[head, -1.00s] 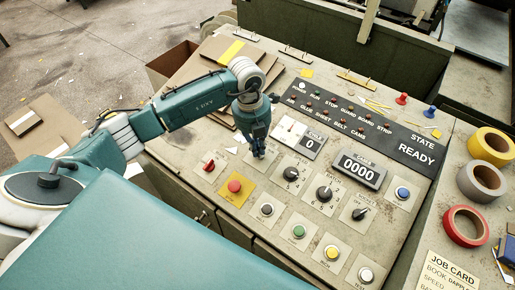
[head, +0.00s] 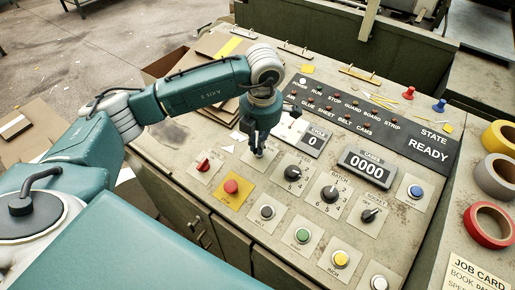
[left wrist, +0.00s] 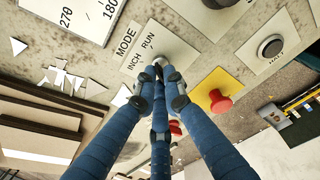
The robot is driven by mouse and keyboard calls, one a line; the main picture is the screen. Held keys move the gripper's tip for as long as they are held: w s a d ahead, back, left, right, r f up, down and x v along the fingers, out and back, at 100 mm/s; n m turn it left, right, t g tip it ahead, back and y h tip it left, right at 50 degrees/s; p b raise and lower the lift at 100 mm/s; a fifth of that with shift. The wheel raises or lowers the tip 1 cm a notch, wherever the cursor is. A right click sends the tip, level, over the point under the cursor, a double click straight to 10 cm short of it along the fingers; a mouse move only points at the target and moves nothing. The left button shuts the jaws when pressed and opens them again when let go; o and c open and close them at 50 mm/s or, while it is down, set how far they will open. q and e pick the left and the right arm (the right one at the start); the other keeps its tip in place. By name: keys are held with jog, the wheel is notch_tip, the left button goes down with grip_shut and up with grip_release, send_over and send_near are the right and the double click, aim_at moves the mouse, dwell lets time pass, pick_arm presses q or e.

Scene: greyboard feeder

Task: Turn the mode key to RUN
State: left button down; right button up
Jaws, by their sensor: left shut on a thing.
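The mode key sits on a pale plate (left wrist: 140,57) marked MODE, INCH and RUN in the left wrist view. My left gripper (left wrist: 160,72) is shut on the key, and its blue fingers hide most of it. Only a bit of the round metal lock shows at the fingertips, so I cannot tell which mark the key points to. My right gripper is not in view.
A red stop button (head: 231,187) on a yellow plate and a red switch (head: 203,166) are close to the gripper. A white dial plate (head: 292,128) lies just behind it. The state display (head: 428,148) reads READY.

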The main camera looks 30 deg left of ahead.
pick_arm(q)
jog(key=shift+m+b, duration=0.35)
jog(key=shift+m, duration=0.25)
jog(key=shift+r, duration=0.1)
jog(key=c, duration=1.8)
grip_release()
jog(key=shift+c, duration=0.2)
notch_tip(320, 180, up, 12)
jog(key=d, duration=0.1)
jog(key=shift+s+d, duration=0.15)
jog(key=shift+s, duration=0.3)
jog(key=shift+s, duration=0.1)
